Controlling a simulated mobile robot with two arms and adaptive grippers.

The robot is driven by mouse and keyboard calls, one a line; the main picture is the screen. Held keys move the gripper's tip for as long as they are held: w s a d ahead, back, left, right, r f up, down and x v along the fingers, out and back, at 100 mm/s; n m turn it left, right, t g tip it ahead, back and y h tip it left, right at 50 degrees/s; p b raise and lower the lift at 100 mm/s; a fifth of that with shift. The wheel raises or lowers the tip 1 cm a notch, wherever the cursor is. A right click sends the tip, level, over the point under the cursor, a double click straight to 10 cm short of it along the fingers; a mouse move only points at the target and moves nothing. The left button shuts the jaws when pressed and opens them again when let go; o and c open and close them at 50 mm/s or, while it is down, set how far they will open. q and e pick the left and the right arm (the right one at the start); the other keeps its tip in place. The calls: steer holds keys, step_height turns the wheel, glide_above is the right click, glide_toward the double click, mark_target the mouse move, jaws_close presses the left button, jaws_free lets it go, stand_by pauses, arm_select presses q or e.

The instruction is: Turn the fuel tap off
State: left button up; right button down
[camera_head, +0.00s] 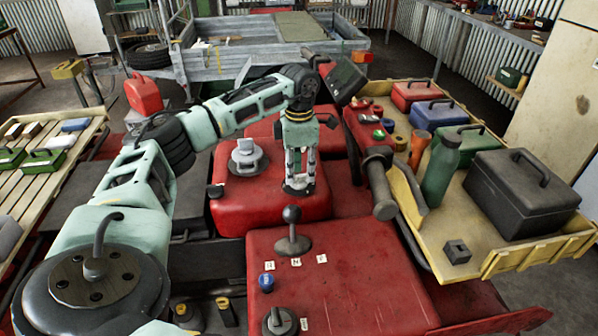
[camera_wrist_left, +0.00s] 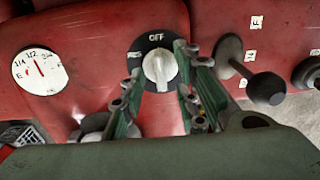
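The fuel tap (camera_wrist_left: 158,66) is a round black dial on the red bodywork with a pale grey knob. OFF is printed at its top, and a smaller label at its left is partly hidden. The knob's ridge stands roughly upright in the left wrist view; I cannot tell its exact setting. My left gripper (camera_wrist_left: 165,92) is open, with one finger on each side of the knob; I cannot tell if they touch it. In the head view my left gripper (camera_head: 299,182) points down at the tap, mostly covering it. My right gripper is not in view.
A round fuel gauge (camera_wrist_left: 40,71) lies left of the tap. A black ball-topped lever (camera_wrist_left: 266,88) stands to its right. In the head view a grey filler cap (camera_head: 246,158) stands close left of the gripper, and a handlebar grip (camera_head: 380,185) lies to its right.

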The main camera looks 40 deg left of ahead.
mark_target(299, 175)
arm_select(q)
step_height(299, 175, up, 11)
stand_by(0.3)
steer(key=shift+f, duration=0.2)
stand_by(0.3)
